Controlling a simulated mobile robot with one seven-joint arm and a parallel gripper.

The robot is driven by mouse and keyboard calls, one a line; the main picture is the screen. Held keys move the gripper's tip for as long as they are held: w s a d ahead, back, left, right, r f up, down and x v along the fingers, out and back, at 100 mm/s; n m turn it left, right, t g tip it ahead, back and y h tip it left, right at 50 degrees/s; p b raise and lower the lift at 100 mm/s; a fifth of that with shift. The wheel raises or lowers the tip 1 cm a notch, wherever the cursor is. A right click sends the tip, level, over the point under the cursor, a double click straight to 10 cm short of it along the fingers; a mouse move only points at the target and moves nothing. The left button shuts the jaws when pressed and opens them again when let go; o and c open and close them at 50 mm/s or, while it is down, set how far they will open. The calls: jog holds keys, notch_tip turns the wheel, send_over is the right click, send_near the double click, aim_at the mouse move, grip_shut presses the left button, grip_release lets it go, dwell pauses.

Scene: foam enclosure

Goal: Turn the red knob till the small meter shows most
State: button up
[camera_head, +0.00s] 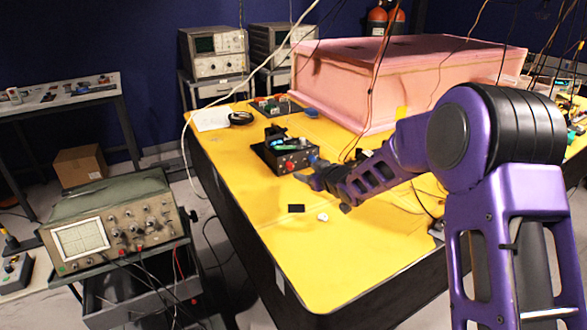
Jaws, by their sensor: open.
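A small black box (272,157) stands on the yellow table, with a red knob (290,166) on its front face. A greenish-blue part shows on top of the box; I cannot tell whether it is the small meter, and no reading can be made out. My purple arm reaches in from the right. My gripper (306,177) is open, just right of and a little in front of the box, close to the red knob. I cannot tell whether a fingertip touches the knob. The gripper's far side is partly hidden by the arm.
A large pink foam enclosure (400,70) fills the back of the yellow table (290,265). A small black block (296,208) and a white piece (322,217) lie in front of my gripper. Cables hang above. An oscilloscope (110,225) on a cart stands left. The table's front is mostly clear.

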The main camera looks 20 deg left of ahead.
aim_at(291, 167)
jog(key=x, duration=1)
grip_shut()
